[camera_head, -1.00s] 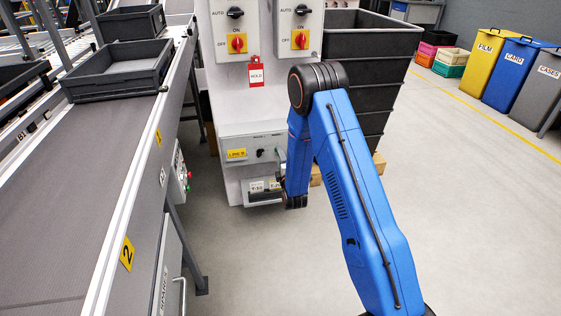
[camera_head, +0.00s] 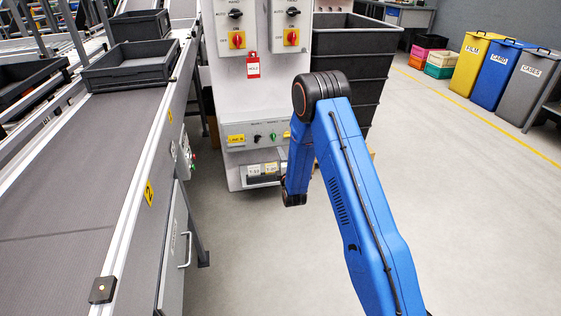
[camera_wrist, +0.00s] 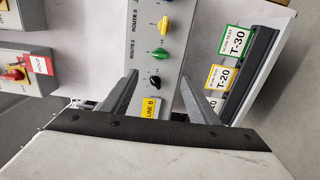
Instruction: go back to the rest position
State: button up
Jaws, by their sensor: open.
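My gripper (camera_wrist: 158,88) shows in the wrist view as two grey fingers spread apart, with nothing between them. It is open and faces the control box (camera_wrist: 165,40) with black, green, blue and yellow knobs and a yellow LINE B label. I see no contact with it. In the head view my blue arm is folded downward in front of the white panel (camera_head: 222,100), and the gripper itself is hidden behind the arm.
A conveyor (camera_head: 75,190) with grey trays (camera_head: 130,62) runs along the left, close to the arm. Yellow, blue and grey bins (camera_head: 497,75) stand at the right. The floor (camera_head: 460,220) at right is clear.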

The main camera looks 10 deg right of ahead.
jog(key=shift+s, duration=0.25)
jog(key=s+d+r+m+g, duration=0.1)
jog(key=s+r+m+g, duration=0.15)
jog(key=r, duration=0.55)
jog(key=s+d+r+m+g, duration=0.1)
jog(key=s+r+m, duration=0.15)
jog(key=r, duration=0.45)
jog(key=s+d+r+m+g, duration=0.1)
jog(key=s+r+m+g, duration=0.25)
jog(key=s+r, duration=0.8)
jog(key=s+d+r+m+g, duration=0.1)
jog(key=s+m, duration=0.4)
jog(key=s, duration=1.8)
jog(key=s+d+r+m+g, duration=0.1)
jog(key=s+m+g, duration=0.3)
jog(key=s, duration=1.9)
jog(key=shift+s+d+r+m+g, duration=0.15)
jog(key=shift+d+r+m+g, duration=0.15)
jog(key=shift+d+g, duration=0.45)
jog(key=shift+d, duration=0.1)
jog(key=shift+c, duration=0.3)
